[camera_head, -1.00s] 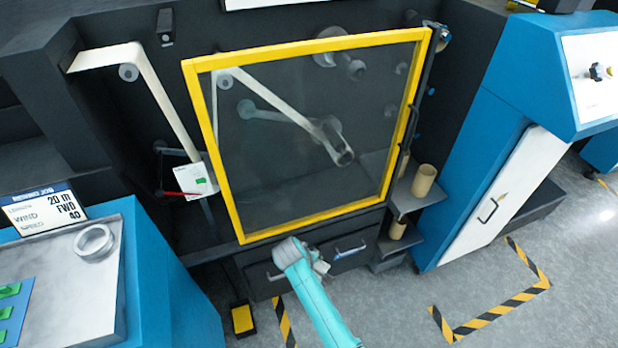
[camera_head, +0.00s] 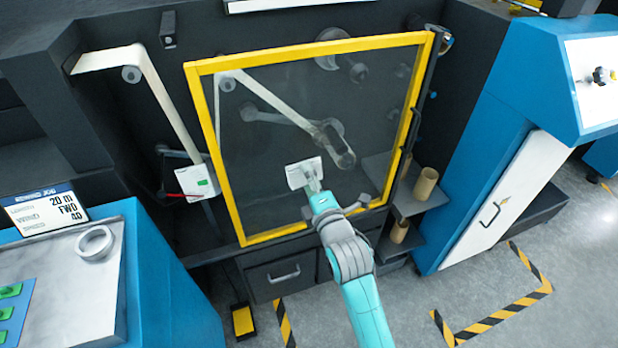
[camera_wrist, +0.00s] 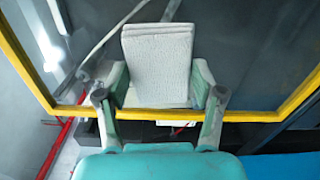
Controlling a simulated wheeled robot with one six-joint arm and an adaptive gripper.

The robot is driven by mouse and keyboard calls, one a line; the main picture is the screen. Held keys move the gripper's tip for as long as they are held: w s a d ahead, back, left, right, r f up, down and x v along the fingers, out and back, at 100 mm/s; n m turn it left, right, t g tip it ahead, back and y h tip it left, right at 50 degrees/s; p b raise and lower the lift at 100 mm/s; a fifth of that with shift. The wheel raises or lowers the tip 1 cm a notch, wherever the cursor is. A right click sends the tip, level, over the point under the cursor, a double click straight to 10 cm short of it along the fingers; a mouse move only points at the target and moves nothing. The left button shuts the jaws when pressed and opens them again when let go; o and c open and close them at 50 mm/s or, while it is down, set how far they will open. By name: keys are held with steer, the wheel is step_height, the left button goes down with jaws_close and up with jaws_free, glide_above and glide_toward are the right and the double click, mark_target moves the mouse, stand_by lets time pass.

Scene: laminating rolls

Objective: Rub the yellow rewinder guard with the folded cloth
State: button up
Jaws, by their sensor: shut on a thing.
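The rewinder guard is a clear panel in a yellow frame (camera_head: 310,49), shut across the front of the dark machine. Its yellow frame (camera_wrist: 285,103) also shows in the wrist view. My gripper (camera_head: 313,186) is in front of the lower middle of the panel. It is shut on the folded cloth (camera_head: 301,173), a pale, white-grey pad. In the wrist view the cloth (camera_wrist: 157,62) stands out between the two fingers of my gripper (camera_wrist: 158,80), flat side towards the camera. I cannot tell whether the cloth touches the panel.
A dark handle bar (camera_head: 407,150) runs along the guard's right edge. Cardboard cores (camera_head: 425,182) stand on small shelves to the right. Drawers with handles (camera_head: 284,278) lie below the guard. A white box (camera_head: 198,181) with a red pen is left of the guard.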

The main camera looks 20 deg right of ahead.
mark_target(295, 149)
steer(key=shift+w+r, duration=0.15)
steer(key=shift+w, duration=1.35)
steer(key=shift+w+r, duration=0.15)
steer(key=shift+w, duration=1.3)
steer(key=shift+w, duration=0.9)
